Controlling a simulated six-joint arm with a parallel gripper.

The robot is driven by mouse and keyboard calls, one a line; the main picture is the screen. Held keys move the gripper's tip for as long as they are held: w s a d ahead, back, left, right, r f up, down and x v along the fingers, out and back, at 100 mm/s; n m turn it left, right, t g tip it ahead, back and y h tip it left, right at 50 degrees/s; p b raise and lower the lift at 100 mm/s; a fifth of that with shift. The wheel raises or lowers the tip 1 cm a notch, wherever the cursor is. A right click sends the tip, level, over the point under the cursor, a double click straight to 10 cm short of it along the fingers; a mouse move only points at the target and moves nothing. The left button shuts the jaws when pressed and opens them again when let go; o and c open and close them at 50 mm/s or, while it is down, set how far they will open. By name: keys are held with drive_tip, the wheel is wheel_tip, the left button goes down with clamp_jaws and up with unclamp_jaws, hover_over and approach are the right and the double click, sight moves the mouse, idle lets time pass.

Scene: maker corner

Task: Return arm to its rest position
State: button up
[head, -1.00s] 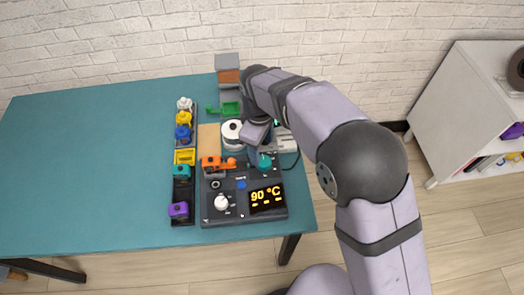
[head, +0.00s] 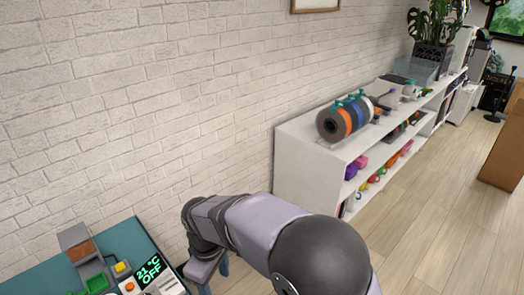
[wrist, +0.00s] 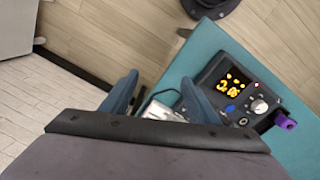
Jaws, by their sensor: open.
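My arm reaches in from the bottom of the head view, and its wrist end is just right of the teal table (head: 60,262). My gripper (head: 213,278) points down there, partly cut off by the frame's bottom. In the wrist view my gripper (wrist: 160,84) shows two blue fingers spread apart with nothing held between them. The table (wrist: 213,42) also shows there, with a dark control unit (wrist: 237,85) with a lit yellow display to the right of the fingers.
A long white shelf (head: 300,160) with spools and small coloured items stands along the brick wall. In the head view, a device with a green "21 °C OFF" display (head: 150,270) is near the table's corner. A purple piece (wrist: 285,121) is at the wrist view's right. Wooden floor lies beyond the table.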

drive_tip(key=d+r+m, duration=0.1)
drive_tip(key=d+m, duration=0.4)
drive_tip(key=d, duration=0.8)
drive_tip(key=s+d+f+m, duration=0.1)
drive_tip(key=s+d+m, duration=0.7)
drive_tip(key=d, duration=0.6)
drive_tip(key=s, duration=0.2)
drive_tip(key=shift+s+d+m+g+p, duration=0.3)
drive_tip(key=shift+s+d+m, duration=0.1)
drive_tip(key=shift+f, duration=0.15)
wheel_tip(320, 180, down, 15)
drive_tip(key=b, duration=1.4)
drive_tip(key=shift+r+b, duration=0.2)
drive_tip(key=shift+b, duration=0.15)
